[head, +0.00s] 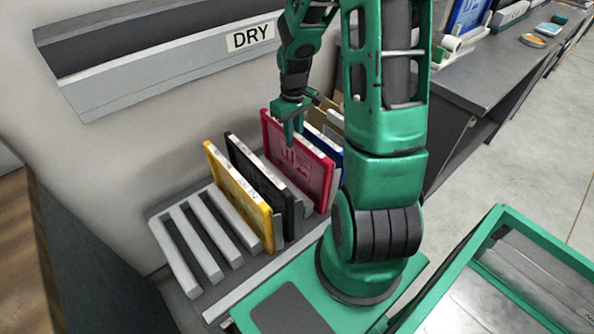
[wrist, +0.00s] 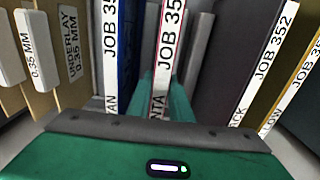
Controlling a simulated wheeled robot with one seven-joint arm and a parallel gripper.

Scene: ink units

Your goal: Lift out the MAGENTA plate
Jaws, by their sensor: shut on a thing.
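The magenta plate (head: 306,166) stands upright in the slotted rack (head: 183,254), between a black plate and a blue plate. Its white top edge strip (wrist: 168,60) with "JOB 35" and "NTA" lettering shows in the wrist view. My gripper (head: 291,127) is at the plate's upper edge, with a finger down over its face. In the wrist view the green fingers (wrist: 165,100) close around the labelled edge. My gripper is shut on the magenta plate. The plate's lower part is hidden behind the black plate and rack dividers.
A yellow plate (head: 237,192) and a black plate (head: 258,170) stand to the left. A blue plate (head: 328,150) and tan boards (head: 318,115) stand on the other side. A "DRY" wall rail (head: 160,62) is above. A green-framed tray (head: 520,270) is at front right.

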